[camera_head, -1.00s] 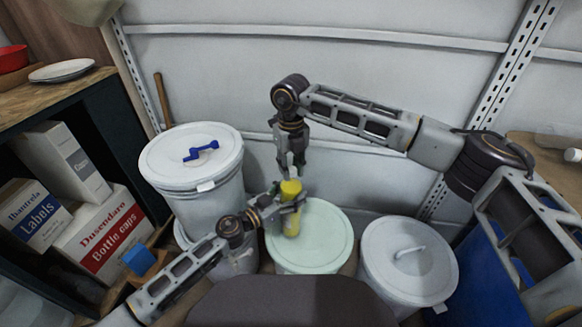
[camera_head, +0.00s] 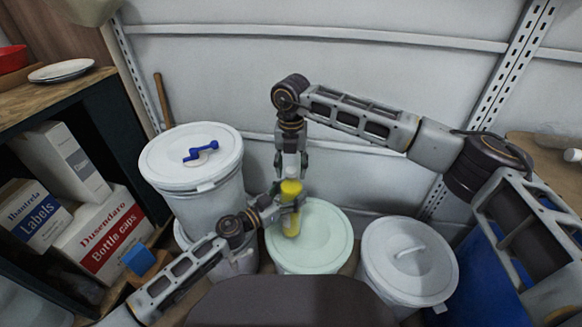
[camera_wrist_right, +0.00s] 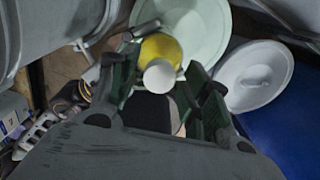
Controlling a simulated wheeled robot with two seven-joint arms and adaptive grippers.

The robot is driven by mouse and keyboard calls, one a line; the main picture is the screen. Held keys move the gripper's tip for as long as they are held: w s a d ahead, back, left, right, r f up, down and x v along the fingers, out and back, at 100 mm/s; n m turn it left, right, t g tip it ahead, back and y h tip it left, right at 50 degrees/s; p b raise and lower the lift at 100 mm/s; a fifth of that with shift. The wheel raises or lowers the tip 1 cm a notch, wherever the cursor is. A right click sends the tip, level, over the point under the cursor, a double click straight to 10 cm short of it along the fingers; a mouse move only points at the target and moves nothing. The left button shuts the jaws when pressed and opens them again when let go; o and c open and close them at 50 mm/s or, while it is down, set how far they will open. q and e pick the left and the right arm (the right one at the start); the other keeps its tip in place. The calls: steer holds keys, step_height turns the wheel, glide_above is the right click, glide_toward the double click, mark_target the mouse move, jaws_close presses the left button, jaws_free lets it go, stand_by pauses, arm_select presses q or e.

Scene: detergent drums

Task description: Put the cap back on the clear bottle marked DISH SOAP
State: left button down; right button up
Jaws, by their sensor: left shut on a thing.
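A yellow bottle (camera_head: 290,220) stands upright over the pale green drum lid, with my left gripper (camera_head: 291,204) shut around its middle. In the right wrist view the bottle's yellow top (camera_wrist_right: 158,47) shows from above, with a round white piece (camera_wrist_right: 160,77) in front of it. I cannot tell whether that piece is a cap or the bottle's neck. My right gripper (camera_head: 291,168) points down at the bottle's top. In the right wrist view its fingers (camera_wrist_right: 163,92) are spread on both sides of the white piece, apart from it. No DISH SOAP lettering is readable.
The pale green lid (camera_head: 325,235) lies under the bottle. A white drum (camera_head: 205,205) with a blue tool (camera_head: 201,152) on its lid stands left; a grey-lidded drum (camera_head: 408,260) stands right. A shelf with boxes (camera_head: 100,240) is far left. The wall is close behind.

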steer(key=shift+r, duration=0.1)
steer(key=shift+s+r, duration=0.1)
steer(key=shift+r, duration=2.05)
